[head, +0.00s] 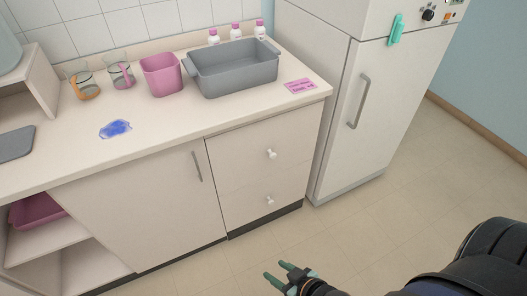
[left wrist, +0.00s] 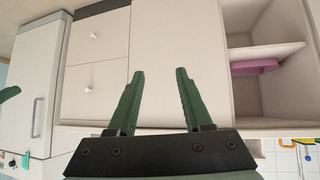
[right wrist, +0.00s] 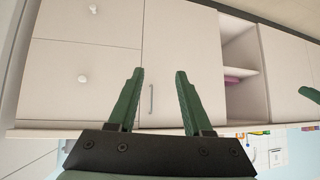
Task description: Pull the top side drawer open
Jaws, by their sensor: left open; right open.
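The top side drawer (head: 250,155) is a flat cream front, flush with the cabinet, with a white knob (head: 271,154). A lower drawer front with its own white knob (head: 269,200) sits beneath it. Both wrist views show the cabinet upside down. There the top drawer's knob shows in the left wrist view (left wrist: 88,90) and in the right wrist view (right wrist: 83,78). My right gripper (head: 276,270) is open and empty, below and in front of the drawers, apart from them. My left gripper (left wrist: 159,72) is open and empty, facing the cabinet, and outside the head view.
Left of the drawers is a cupboard door (head: 150,205) with a bar handle, then open shelves with a pink tray (head: 38,208). A white fridge (head: 375,110) stands right. The counter holds a grey basin (head: 237,82), pink container (head: 161,75) and beakers. Floor before the drawers is clear.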

